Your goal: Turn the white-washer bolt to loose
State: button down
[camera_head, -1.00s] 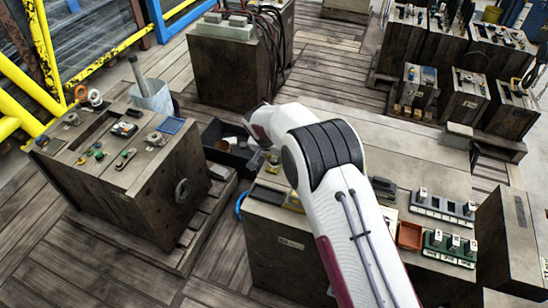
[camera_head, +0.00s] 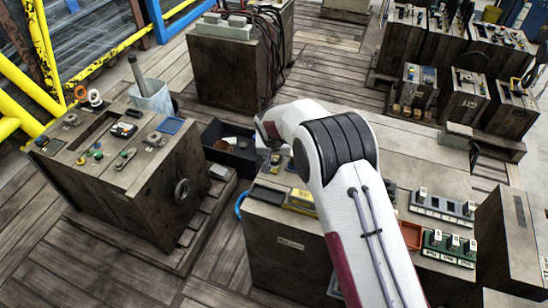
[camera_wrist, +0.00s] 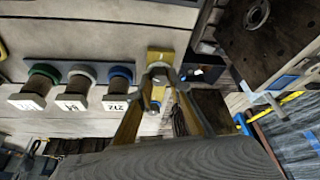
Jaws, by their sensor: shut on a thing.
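In the wrist view a row of bolts hangs from the upper part of the picture: one with a dark green washer (camera_wrist: 42,69), one with a grey washer (camera_wrist: 82,69) and one with a blue washer (camera_wrist: 121,73). Each has a white number tag at its end. In the head view my arm hides the gripper tips.
A dark open bin (camera_head: 228,147) stands on the floor beside the bench. A green rack (camera_head: 449,244), a grey rack (camera_head: 442,207) and an orange tray (camera_head: 411,235) are on the bench right of my arm. A wooden cabinet (camera_head: 135,180) stands at the left.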

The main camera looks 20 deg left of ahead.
jog(key=shift+w+d+n+g+y, duration=0.1)
jog(key=shift+n+g+y, duration=0.4)
jog(key=shift+n, duration=1.25)
jog(key=shift+d+n+g+y, duration=0.1)
jog(key=shift+n+g+y, duration=0.35)
jog(key=shift+n, duration=1.3)
jog(key=shift+w+f+n+g+y, duration=0.1)
jog(key=shift+n+g+y, duration=0.35)
jog(key=shift+n, duration=1.25)
jog(key=shift+n+g, duration=0.7)
jog(key=shift+n, duration=1.2)
jog(key=shift+d+f, duration=0.1)
jog(key=c, duration=1.8)
grip_release()
jog(key=shift+c, duration=0.2)
jog(key=shift+w+r, duration=0.1)
jog(key=shift+r, duration=0.15)
jog(key=shift+d+r, duration=0.1)
jog(key=shift+r, duration=0.3)
jog(key=v, duration=0.6)
jog(key=shift+d, duration=0.2)
